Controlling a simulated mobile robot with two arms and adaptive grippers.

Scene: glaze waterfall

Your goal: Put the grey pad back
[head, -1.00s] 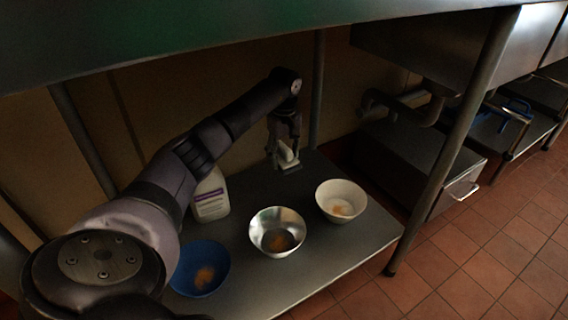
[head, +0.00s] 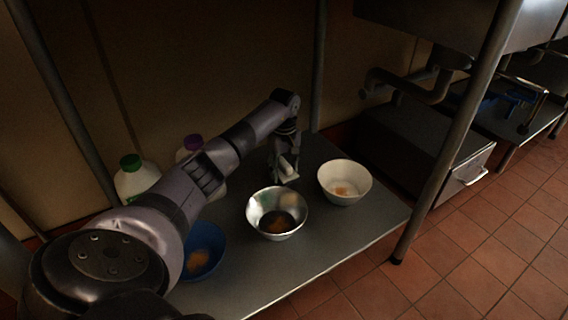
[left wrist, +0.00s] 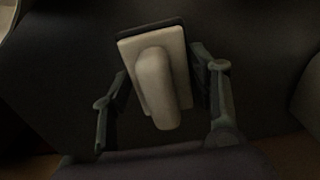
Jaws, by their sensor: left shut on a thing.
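The grey pad (left wrist: 155,70) is a flat block with a pale back, a raised pale grip and a dark layer underneath. My left gripper (left wrist: 163,100) is shut on it, one finger on each side of the grip. In the head view my left gripper (head: 286,166) points down with the pad (head: 290,178) low over the shelf, behind the steel bowl and left of the white bowl. Whether the pad touches the shelf cannot be told. My right gripper is not in view.
A steel bowl (head: 258,224), a white bowl (head: 345,196) and a blue bowl (head: 215,262) stand on the grey shelf (head: 335,240), each with orange bits inside. A green-capped bottle (head: 133,180) and a purple-capped bottle (head: 191,146) stand behind my arm. A post (head: 452,140) rises at the front right.

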